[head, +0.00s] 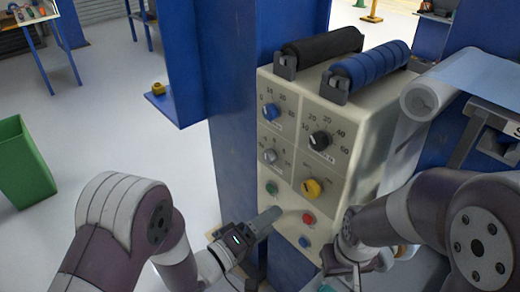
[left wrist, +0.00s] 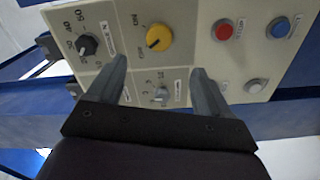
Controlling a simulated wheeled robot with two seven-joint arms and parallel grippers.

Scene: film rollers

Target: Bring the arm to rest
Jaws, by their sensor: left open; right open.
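My left gripper (head: 268,222) is in front of the lower part of a beige control box (head: 345,188). In the left wrist view its two fingers (left wrist: 160,75) are spread apart with nothing between them, and the panel's knobs and buttons lie beyond them. I cannot tell whether a fingertip touches the panel. My right arm (head: 405,215) comes in from the right beside the box. Its gripper end is low in the head view, largely hidden by the arm, and I cannot make out its fingertips.
The panel carries a yellow knob (head: 313,188), a blue knob (head: 270,111), a black knob (head: 320,140) and a red button (head: 309,219). Black (head: 322,46) and blue (head: 370,64) rollers sit on top. A blue post (head: 232,130) stands left. A green bin (head: 24,165) is far left on open floor.

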